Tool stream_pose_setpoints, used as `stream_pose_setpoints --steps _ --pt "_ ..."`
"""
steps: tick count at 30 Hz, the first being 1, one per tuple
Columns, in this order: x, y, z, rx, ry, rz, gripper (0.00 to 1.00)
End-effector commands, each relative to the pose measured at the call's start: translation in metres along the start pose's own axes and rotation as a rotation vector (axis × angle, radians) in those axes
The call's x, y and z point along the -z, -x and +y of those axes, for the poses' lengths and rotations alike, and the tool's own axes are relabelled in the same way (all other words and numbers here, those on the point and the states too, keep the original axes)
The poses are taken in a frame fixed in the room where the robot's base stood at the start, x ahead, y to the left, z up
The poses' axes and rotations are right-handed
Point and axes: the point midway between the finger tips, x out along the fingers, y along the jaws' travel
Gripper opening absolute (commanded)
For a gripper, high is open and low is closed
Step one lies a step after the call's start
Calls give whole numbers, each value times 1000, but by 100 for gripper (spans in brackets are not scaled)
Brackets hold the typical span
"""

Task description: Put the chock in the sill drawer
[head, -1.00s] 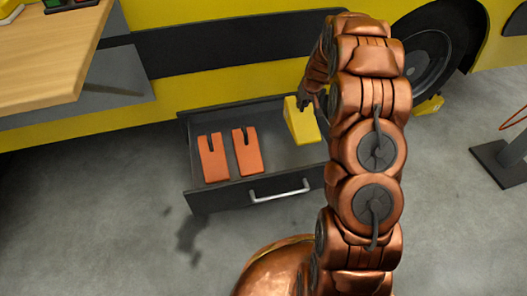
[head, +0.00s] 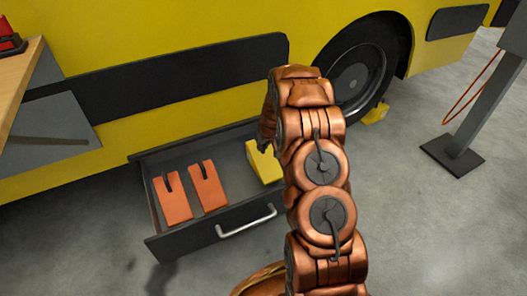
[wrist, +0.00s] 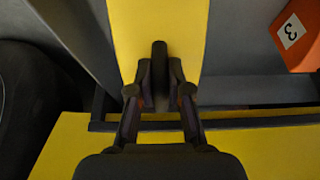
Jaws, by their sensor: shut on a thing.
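The yellow wedge-shaped chock (head: 263,165) is inside the open sill drawer (head: 185,240), at its right end, beside two orange wedges. My gripper (head: 262,146) is at the chock's upper end, partly hidden by my arm in the head view. In the wrist view, my gripper (wrist: 160,80) is shut on the dark upright grip of the chock (wrist: 160,20). I cannot tell whether the chock's underside touches the drawer floor.
Two orange wedges, a left one (head: 172,200) and a right one (head: 208,186), lie in the drawer's left half. Another yellow chock (head: 376,113) sits by the wheel (head: 358,75). A wooden bench (head: 22,75) is at left. A grey post (head: 480,105) stands at right.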

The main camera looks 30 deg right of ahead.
Motion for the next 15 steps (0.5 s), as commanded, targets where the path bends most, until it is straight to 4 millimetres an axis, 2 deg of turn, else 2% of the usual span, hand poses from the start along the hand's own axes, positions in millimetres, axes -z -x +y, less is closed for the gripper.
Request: stream_pose_setpoints --steps 1,5,15 --pt "-4 -9 0 0 0 0 0" --pt "-9 -21 0 1 0 -2 0" --pt "-9 -22 0 1 0 0 0"
